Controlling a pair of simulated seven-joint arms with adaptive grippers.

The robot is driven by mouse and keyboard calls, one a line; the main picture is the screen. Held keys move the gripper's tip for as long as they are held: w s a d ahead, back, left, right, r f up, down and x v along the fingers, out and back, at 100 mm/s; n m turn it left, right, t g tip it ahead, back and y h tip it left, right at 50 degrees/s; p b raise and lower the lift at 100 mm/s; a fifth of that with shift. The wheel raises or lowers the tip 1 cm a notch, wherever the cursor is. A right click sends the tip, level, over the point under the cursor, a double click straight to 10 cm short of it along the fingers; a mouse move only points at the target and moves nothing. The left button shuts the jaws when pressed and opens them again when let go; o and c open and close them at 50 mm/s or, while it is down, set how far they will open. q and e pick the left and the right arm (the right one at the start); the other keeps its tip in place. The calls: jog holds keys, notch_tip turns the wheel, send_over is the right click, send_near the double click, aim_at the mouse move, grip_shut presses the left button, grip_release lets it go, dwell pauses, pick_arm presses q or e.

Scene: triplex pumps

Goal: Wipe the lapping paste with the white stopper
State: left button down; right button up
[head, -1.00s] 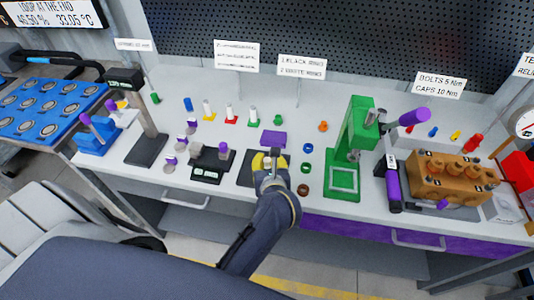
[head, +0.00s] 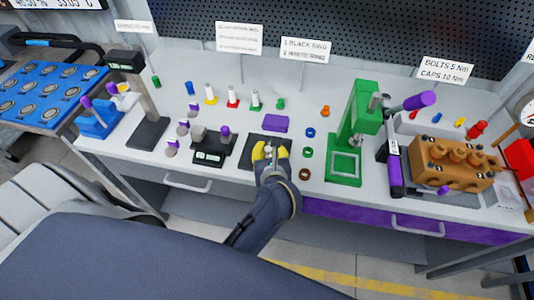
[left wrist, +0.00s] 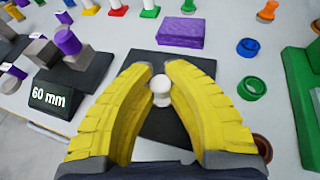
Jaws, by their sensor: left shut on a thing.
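My left gripper (head: 270,152), with yellow fingers, is over the dark square plate (head: 250,158) near the bench's front edge. In the left wrist view its fingers (left wrist: 160,80) are closed around the white stopper (left wrist: 161,84), which has a round knob top and a narrower neck. The stopper is above or on the dark plate (left wrist: 150,60); I cannot tell whether its lower end touches. I cannot make out any lapping paste on the plate. My right gripper is not in view.
A purple block (head: 275,122) lies just behind the plate. The green press (head: 352,130) stands beyond the rings. Bottles on coloured bases (head: 232,98) line the back.

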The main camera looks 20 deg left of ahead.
pick_arm(q)
jog(key=shift+w+a, duration=0.25)
jog(key=shift+w, duration=0.75)
jog(key=shift+w+a, duration=0.25)
jog(key=shift+w, duration=0.75)
jog(key=shift+w+a, duration=0.25)
jog(key=shift+w, duration=0.75)
jog(key=shift+r, duration=0.35)
notch_tip(320, 180, up, 8)
jog(key=shift+f, duration=0.25)
